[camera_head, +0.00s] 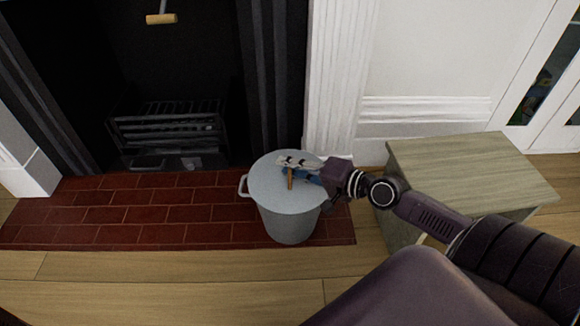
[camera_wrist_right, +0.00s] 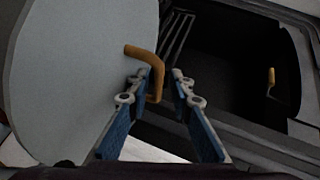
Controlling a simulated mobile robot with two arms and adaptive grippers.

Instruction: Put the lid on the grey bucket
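The grey bucket (camera_head: 289,224) stands upright on the red brick hearth, in front of the fireplace's right side. The pale grey round lid (camera_head: 264,186) lies over its top and looks level; whether it is fully seated I cannot tell. It fills the left of the right wrist view (camera_wrist_right: 70,75). Its orange-brown bent handle (camera_head: 290,180) rises near my right gripper (camera_head: 285,166). In the right wrist view, the handle (camera_wrist_right: 157,88) is by the left finger, with a gap to the right finger. My right gripper is open. My left gripper is out of view.
A wooden side table (camera_head: 470,165) stands right of the bucket, under my right arm. The fireplace grate (camera_head: 168,132) is behind left. A wooden-ended handle (camera_head: 161,18) hangs in the fireplace opening. The brick hearth (camera_head: 120,212) left of the bucket is clear.

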